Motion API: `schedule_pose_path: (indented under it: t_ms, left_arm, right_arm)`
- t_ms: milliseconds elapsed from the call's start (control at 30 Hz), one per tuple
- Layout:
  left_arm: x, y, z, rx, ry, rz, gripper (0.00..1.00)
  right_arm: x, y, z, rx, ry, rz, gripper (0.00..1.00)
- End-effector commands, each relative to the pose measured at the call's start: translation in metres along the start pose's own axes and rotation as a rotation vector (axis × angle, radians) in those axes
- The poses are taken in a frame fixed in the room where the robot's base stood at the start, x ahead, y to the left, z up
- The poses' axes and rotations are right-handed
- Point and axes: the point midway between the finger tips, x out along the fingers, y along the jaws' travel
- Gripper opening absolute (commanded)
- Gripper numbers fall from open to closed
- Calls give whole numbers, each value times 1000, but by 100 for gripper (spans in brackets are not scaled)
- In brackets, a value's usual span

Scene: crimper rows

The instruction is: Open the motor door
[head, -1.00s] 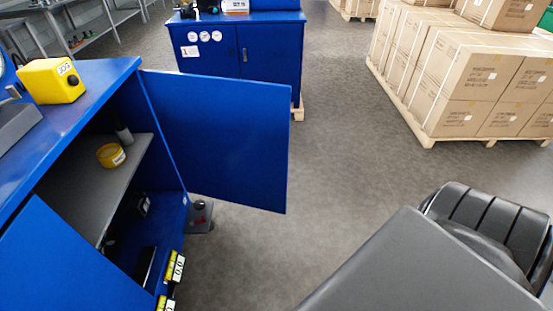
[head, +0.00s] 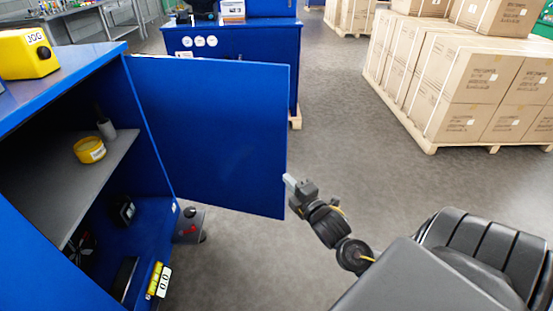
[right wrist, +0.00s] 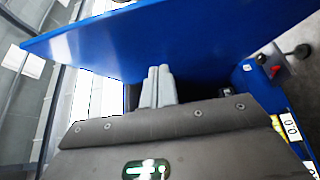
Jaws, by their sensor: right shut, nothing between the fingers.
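The blue motor door (head: 215,135) stands swung wide open from the blue cabinet (head: 80,75) on the left of the head view. My right gripper (head: 289,181) is at the door's free edge, near its lower corner. It is shut and empty. In the right wrist view the two grey fingers (right wrist: 158,88) are together, close against the door panel (right wrist: 180,40); I cannot tell whether they touch it. A second blue door panel (head: 30,260) shows at the lower left, also open. My left gripper is not in view.
Inside the cabinet, a grey shelf (head: 60,185) holds a yellow tub (head: 89,150) and a grey cylinder. A yellow box (head: 27,53) sits on top. Another blue cabinet (head: 235,40) stands behind the door. Cartons (head: 455,85) are stacked on a pallet at right. Floor between is clear.

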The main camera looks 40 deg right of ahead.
Motion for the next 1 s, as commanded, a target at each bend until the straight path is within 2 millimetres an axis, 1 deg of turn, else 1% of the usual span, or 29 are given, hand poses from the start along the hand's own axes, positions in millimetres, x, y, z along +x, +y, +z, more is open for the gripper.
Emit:
schedule_pose_path:
  t_ms: [167, 400, 533, 600, 700, 833, 1000]
  left_arm:
    - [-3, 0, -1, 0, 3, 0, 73]
    - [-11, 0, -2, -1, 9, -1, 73]
    - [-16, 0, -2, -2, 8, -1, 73]
    - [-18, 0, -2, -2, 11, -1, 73]
    - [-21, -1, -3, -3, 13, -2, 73]
    - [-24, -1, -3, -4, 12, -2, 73]
    - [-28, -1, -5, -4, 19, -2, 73]
  right_arm:
    - [25, 1, 0, -1, 0, 3, 0]
    - [75, 0, 0, 1, -1, 2, 0]
    - [100, 0, 0, 1, -1, 1, 0]
    - [106, -1, 10, -3, -2, -1, 0]
    - [115, -1, 19, -1, -2, -1, 0]
    - [122, -2, 25, 0, 0, -2, 0]
    - [124, -1, 28, 1, 0, -1, 0]
